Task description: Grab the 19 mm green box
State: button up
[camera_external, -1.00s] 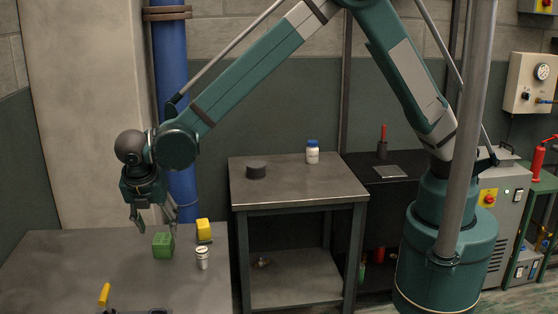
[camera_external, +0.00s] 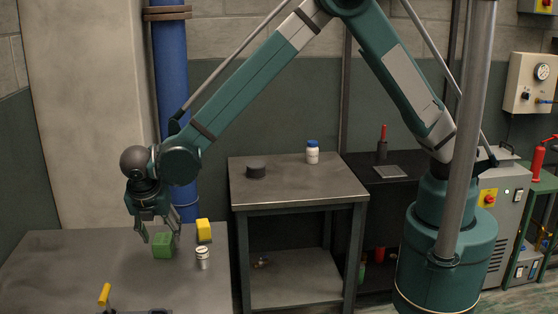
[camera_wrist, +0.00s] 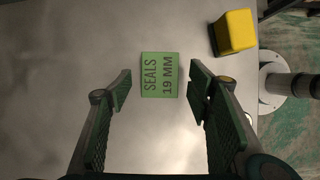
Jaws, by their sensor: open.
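The green box (camera_external: 163,246) stands on the left table in the external view. In the wrist view the green box (camera_wrist: 160,75) shows its top, printed "SEALS 19 MM". My gripper (camera_external: 160,238) is open above the box, with its fingers pointing down. In the wrist view my gripper (camera_wrist: 160,85) has one finger on each side of the box, with a gap on both sides. It does not touch the box in that view. The exact height between fingertips and box is hard to tell.
A yellow object (camera_external: 203,230) stands right of the box, also seen in the wrist view (camera_wrist: 233,33). A yellow-handled tool (camera_external: 105,295) lies at the front. The table's left part is clear.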

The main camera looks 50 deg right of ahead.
jog(key=shift+x, duration=1.4)
jog(key=c, duration=1)
